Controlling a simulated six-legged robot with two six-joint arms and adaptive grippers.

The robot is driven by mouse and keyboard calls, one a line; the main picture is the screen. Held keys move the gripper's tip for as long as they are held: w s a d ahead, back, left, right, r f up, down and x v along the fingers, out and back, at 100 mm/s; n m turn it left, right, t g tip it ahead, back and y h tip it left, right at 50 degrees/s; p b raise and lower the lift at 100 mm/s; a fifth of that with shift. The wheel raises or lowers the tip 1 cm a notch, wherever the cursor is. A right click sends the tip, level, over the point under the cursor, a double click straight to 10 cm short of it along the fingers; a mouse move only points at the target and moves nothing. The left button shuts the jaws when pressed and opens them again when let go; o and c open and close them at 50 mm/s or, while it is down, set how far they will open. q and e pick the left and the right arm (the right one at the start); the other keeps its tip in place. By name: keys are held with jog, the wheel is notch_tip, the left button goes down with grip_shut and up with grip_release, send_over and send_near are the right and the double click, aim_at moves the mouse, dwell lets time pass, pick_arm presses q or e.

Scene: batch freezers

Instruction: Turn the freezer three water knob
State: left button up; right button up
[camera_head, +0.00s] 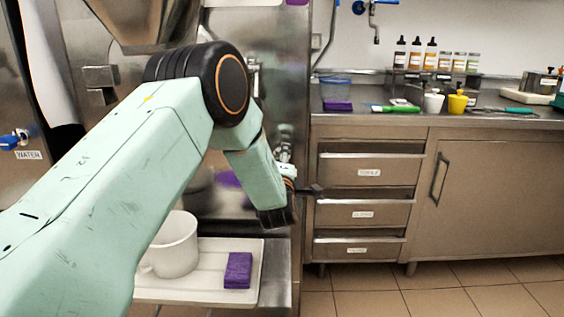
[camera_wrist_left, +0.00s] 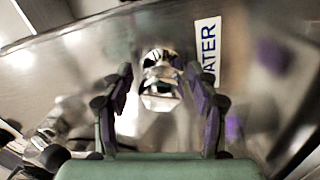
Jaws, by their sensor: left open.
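In the left wrist view, a shiny metal fitting with a dark opening (camera_wrist_left: 160,62) projects from a steel panel. A blue knob (camera_head: 13,140) above a "WATER" label (camera_head: 28,155) shows at the far left. My right gripper is not in view.
A white tray (camera_head: 205,296) below my left arm holds a white pitcher (camera_head: 172,248) and a purple block (camera_head: 238,270). A steel counter (camera_head: 440,122) with drawers, bottles and cups stands on the right. The tiled floor (camera_head: 440,285) in front of it is clear.

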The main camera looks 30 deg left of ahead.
pick_arm(q)
jog(key=shift+s, duration=0.15)
jog(key=v, duration=1.1)
jog(key=shift+s+d, duration=0.3)
